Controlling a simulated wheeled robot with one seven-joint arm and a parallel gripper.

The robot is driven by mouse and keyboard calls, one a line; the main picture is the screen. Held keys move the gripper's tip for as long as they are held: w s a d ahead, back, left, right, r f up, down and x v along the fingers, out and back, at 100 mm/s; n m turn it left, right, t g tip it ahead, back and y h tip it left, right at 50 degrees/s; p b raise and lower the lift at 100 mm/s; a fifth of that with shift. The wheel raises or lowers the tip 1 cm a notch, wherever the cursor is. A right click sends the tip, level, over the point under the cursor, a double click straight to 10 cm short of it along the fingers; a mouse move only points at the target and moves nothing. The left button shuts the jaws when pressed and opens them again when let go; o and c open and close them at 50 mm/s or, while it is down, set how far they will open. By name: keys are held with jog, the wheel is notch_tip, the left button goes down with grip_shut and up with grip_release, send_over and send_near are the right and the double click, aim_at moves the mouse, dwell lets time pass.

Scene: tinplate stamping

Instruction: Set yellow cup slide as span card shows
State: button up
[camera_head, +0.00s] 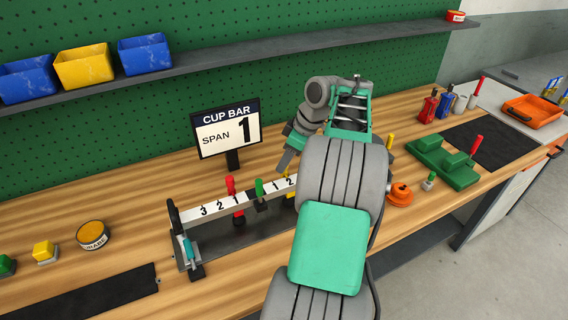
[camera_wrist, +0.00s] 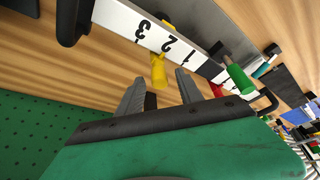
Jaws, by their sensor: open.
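The span card (camera_head: 227,130) reads "CUP BAR SPAN 1". The white cup bar (camera_head: 212,208) stands in front of it, marked 3, 2, 1 left of centre and 1, 2 visible on the right. A red slide (camera_head: 230,185) is by the left 1; a green slide (camera_head: 260,187) is near the middle. The yellow slide (camera_head: 290,190) is mostly hidden by my arm. In the wrist view the yellow slide (camera_wrist: 158,70) sits near the 2, towards the 3. My gripper (camera_wrist: 160,88) is open, its fingertips either side of the yellow handle in view; contact cannot be told.
In the wrist view the green slide (camera_wrist: 237,80) is right of the fingers. An orange knob-like part (camera_head: 399,195) and a green fixture (camera_head: 445,162) stand right of my arm. A round tin (camera_head: 93,235) and a yellow block (camera_head: 45,252) lie left. The shelf (camera_head: 250,58) runs behind.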

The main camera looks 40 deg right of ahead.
jog(key=shift+w+a+f, duration=0.15)
jog(key=shift+w+f, duration=0.05)
jog(key=shift+f, duration=0.3)
jog(key=shift+c, duration=0.5)
grip_shut()
dwell(0.6)
